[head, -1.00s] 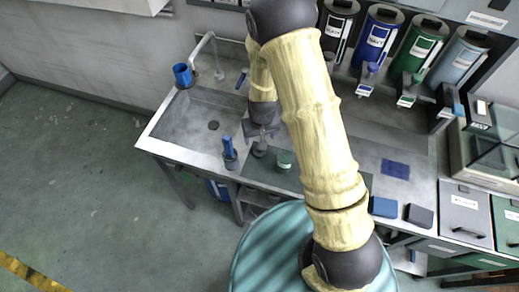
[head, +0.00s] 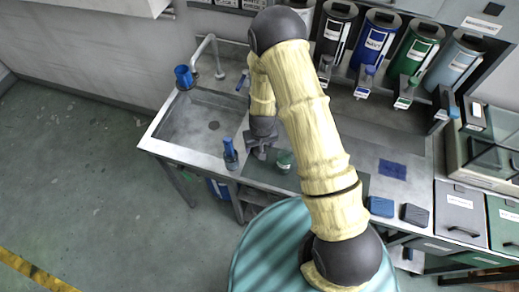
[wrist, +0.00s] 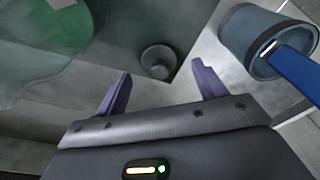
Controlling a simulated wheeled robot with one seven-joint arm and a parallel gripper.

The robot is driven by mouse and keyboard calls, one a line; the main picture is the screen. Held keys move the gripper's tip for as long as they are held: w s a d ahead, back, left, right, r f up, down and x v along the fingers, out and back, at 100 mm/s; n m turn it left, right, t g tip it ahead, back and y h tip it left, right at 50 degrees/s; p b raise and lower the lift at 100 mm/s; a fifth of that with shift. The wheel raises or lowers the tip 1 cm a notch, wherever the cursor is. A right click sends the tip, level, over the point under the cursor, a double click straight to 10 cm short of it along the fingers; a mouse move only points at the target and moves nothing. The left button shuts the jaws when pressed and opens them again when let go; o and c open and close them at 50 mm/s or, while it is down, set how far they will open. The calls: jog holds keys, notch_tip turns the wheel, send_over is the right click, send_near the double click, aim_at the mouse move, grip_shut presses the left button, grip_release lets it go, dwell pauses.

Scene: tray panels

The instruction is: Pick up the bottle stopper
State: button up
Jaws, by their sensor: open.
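A small grey round piece, which looks like the bottle stopper (wrist: 157,60), stands on the dark green mat near its edge. In the wrist view it lies ahead of my gripper (wrist: 161,69), between the lines of the two purple fingers. The fingers are apart with nothing held. I cannot tell how far above the stopper they are. In the head view my gripper (head: 261,150) is low over the counter beside the sink and hides the stopper.
A green jar (head: 285,161) stands close on the right; it also shows in the wrist view (wrist: 45,45). A grey cup (wrist: 245,40) with a blue handle (wrist: 292,72) stands close on the other side. The sink (head: 195,130) lies to the left.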

jog(key=shift+w+f, duration=0.15)
jog(key=shift+f, duration=1)
jog(key=shift+c, duration=0.4)
jog(key=c, duration=1)
